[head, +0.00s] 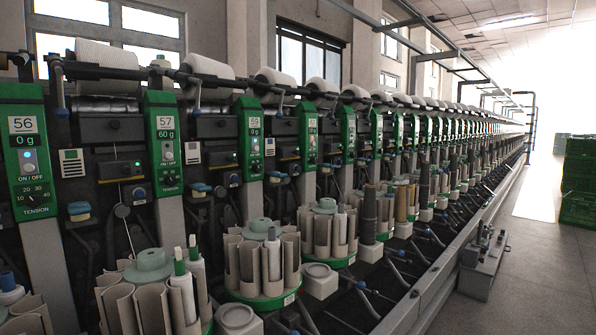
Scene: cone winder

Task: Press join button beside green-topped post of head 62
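A long row of winding heads runs from the left foreground into the distance at right. Its green panels carry number plates; 56 (22,125) and 57 (166,122) are readable. The plates farther along are too small to read surely, so I cannot tell which panel is head 62. Two white upright pieces with green tops (179,262) stand at the round magazine (149,272) in the foreground. No join button can be made out. Neither of my grippers is in view.
A grey floor aisle (540,270) lies open along the right of the machine. A grey box-like unit (484,262) stands at the machine's floor rail (440,275). Green crates (578,180) are stacked at the far right. Round magazines of tubes jut out below the panels.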

